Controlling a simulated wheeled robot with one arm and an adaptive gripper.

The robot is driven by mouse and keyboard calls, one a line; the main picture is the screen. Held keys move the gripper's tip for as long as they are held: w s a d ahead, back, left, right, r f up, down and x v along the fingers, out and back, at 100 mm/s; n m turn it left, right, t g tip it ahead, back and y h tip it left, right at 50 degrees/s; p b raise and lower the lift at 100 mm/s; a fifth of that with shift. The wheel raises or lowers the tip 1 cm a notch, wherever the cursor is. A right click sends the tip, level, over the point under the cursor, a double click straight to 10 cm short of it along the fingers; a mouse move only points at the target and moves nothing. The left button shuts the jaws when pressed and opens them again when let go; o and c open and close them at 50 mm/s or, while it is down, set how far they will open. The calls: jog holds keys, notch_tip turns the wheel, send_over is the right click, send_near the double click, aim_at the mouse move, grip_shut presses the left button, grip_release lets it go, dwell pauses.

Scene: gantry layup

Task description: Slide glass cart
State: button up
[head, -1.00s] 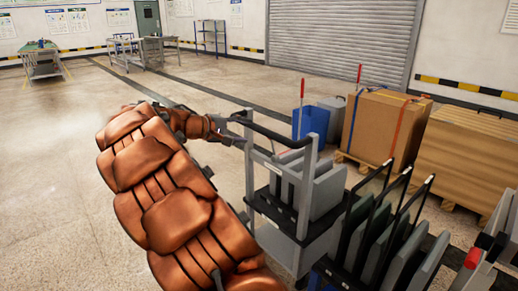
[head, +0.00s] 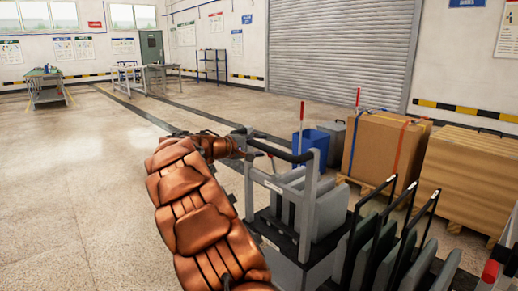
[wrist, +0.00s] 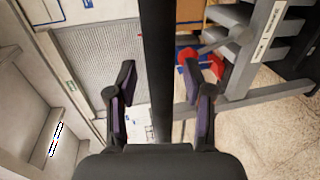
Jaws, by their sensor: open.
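The cart has a grey upright frame (head: 309,200) with a black handle bar (head: 285,147) across its top, and it carries upright grey and black panels. It stands right of my arm in the head view. My gripper (head: 252,150) is at the near left end of the handle and is small and partly hidden there. In the wrist view my gripper (wrist: 160,78) is open, with the black bar (wrist: 157,50) running between its two fingers. I see gaps between the bar and both fingers. The cart's lower part is partly hidden.
A rack with black uprights (head: 415,230) stands close right of the cart. Behind are a blue bin (head: 310,145), a strapped cardboard box (head: 375,150) and a wooden crate (head: 470,175). Open floor (head: 80,210) lies to the left.

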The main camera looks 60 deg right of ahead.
jog(key=shift+d, duration=0.2)
jog(key=shift+f, duration=0.1)
grip_shut()
dwell(0.5)
